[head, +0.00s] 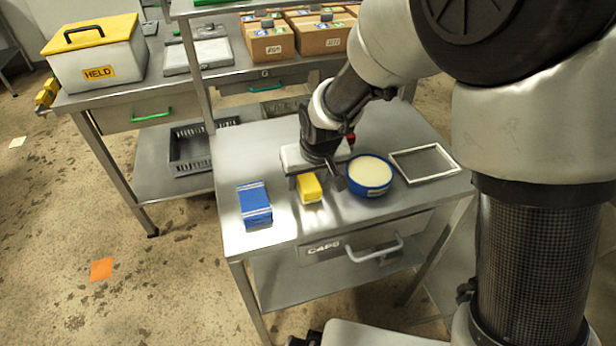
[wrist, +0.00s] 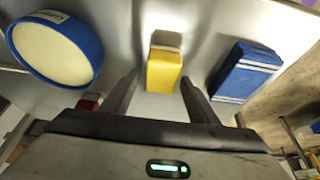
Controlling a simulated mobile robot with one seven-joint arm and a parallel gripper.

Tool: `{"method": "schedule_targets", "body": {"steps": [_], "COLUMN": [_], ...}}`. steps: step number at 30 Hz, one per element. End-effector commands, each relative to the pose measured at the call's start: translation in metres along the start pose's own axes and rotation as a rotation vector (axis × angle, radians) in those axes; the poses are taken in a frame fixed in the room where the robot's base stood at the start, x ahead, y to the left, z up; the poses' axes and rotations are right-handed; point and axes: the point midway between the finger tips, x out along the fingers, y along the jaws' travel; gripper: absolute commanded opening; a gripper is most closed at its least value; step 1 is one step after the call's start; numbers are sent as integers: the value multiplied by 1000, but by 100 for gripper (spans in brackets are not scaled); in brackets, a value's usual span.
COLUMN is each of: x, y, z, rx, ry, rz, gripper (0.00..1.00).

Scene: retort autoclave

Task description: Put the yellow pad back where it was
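The yellow pad (head: 309,188) is a small yellow block with a pale grey part, on the small steel table (head: 400,123). It also shows in the wrist view (wrist: 163,72), ahead of and between my two fingers. My gripper (wrist: 160,92) is open, with clear space on both sides of the pad. In the head view my gripper (head: 314,181) is low over the table, close behind the pad, and hides part of what lies behind it. I cannot tell whether the fingers touch the tabletop.
A blue block (head: 254,204) lies left of the pad. A round blue tub (head: 369,175) with cream contents stands right of it. An empty metal frame (head: 425,162) lies farther right. A red thing (head: 350,138) shows behind my gripper.

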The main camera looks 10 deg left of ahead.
Motion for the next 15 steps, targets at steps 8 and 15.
{"method": "schedule_targets", "body": {"steps": [8,15], "x": [-15,-66], "y": [0,1], "z": [-1,-2], "rx": [0,1], "ry": [2,5], "rz": [0,0], "gripper": [54,54]}}
